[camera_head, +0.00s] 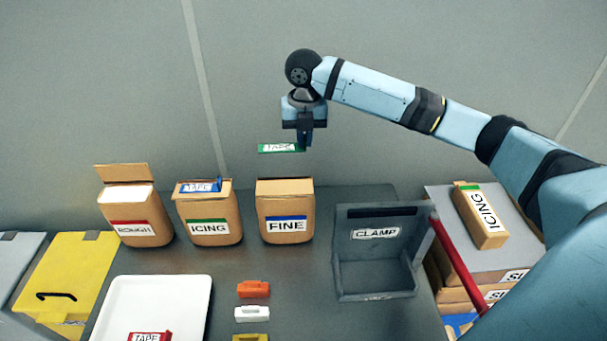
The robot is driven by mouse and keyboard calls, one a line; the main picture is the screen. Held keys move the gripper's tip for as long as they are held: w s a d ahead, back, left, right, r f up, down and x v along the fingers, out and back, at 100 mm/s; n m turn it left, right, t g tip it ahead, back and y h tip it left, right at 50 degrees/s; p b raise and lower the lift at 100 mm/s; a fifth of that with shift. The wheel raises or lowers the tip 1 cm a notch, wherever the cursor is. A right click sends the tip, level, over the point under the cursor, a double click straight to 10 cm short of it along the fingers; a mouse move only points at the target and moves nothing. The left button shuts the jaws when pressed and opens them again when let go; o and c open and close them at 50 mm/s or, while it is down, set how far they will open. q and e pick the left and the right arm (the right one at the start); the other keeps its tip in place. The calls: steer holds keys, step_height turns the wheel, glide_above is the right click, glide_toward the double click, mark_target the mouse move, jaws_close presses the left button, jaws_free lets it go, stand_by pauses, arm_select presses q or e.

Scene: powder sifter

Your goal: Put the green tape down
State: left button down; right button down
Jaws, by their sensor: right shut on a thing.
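The green tape (279,148) is a flat green strip with a white TAPE label. My right gripper (304,141) points down and is shut on its right end. It holds the tape in the air above the box labelled FINE (285,212), apart from it. That box is closed on top and has a blue-edged label. My left gripper is not in view.
The ICING box (208,214) has blue tape (201,186) on top. The ROUGH box (136,217) has a raised flap. A white tray (190,300) holds red tape (150,336). Coloured clips (253,289) and a grey CLAMP bin (375,266) stand nearby.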

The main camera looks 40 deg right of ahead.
mark_target(304, 184)
step_height(304, 184, down, 12)
steer(key=shift+r+p, duration=0.1)
steer(key=shift+p, duration=0.35)
steer(key=c, duration=1.3)
jaws_free()
steer(key=shift+o, duration=0.2)
step_height(304, 184, up, 12)
steer(key=shift+b, duration=0.75)
